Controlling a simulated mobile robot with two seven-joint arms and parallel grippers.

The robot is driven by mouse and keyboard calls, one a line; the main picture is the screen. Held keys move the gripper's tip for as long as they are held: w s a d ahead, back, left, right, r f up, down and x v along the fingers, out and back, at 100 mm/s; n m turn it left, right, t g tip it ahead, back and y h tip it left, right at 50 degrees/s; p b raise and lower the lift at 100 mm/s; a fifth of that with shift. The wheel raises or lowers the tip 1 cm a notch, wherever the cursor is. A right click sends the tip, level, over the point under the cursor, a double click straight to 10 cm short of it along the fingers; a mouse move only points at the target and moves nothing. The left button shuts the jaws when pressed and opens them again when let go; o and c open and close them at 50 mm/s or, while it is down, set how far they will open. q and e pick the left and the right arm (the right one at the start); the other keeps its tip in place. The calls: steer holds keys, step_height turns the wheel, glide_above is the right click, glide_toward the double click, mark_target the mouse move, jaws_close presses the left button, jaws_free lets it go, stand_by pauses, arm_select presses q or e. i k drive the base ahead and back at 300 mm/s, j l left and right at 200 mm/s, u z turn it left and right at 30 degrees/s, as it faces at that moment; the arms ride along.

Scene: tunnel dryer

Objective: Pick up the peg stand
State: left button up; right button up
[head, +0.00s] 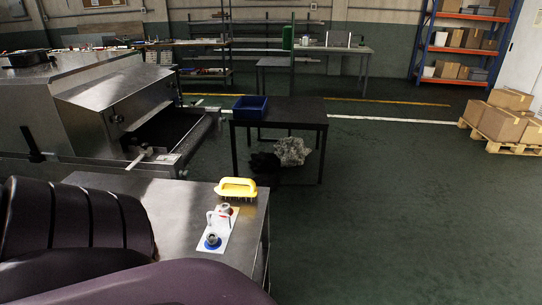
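A white plate (222,235) lies near the right edge of the metal table in the head view. It carries a red-marked fitting at its far end, a blue-ringed fitting at its near end and a pale upright loop between them; it looks like the peg stand. A yellow handled object (237,187) with dark bristles or pins below stands just behind it. Neither of my grippers is in view, and nothing is seen touching the plate.
The metal table (172,212) is bare left of the plate. A tunnel dryer (110,100) stands behind it. A dark table (283,120) with a blue bin (251,107) stands farther back. Cartons on a pallet (505,122) are at right. The green floor at right is clear.

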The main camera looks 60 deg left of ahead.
mark_target(222, 224)
steer(key=i+l+z, duration=0.15)
steer(key=z, duration=0.35)
steer(key=i+z, duration=0.25)
steer(key=z, duration=0.2)
steer(key=i+u, duration=0.7)
steer(key=i+l+u, duration=0.1)
steer(key=u, duration=0.25)
steer(key=i+j+u, duration=0.1)
steer(key=i+u, duration=0.15)
steer(key=u, duration=0.15)
steer(key=i+u, duration=0.25)
steer(key=u, duration=0.15)
steer(key=i+u, duration=0.25)
steer(key=u, duration=0.2)
steer(key=i+l+u, duration=0.1)
steer(key=i+u, duration=0.3)
steer(key=i, duration=0.85)
steer(key=i+u, duration=0.3)
steer(key=i, duration=0.3)
steer(key=i+l+u, duration=0.25)
steer(key=i, duration=0.35)
steer(key=i+j+u, duration=0.15)
steer(key=i+u, duration=0.8)
steer(key=i, duration=0.15)
steer(key=u, duration=0.45)
steer(key=i+l+u, duration=0.1)
steer(key=u, duration=0.35)
steer(key=i+l+u, duration=0.1)
steer(key=u, duration=1.8)
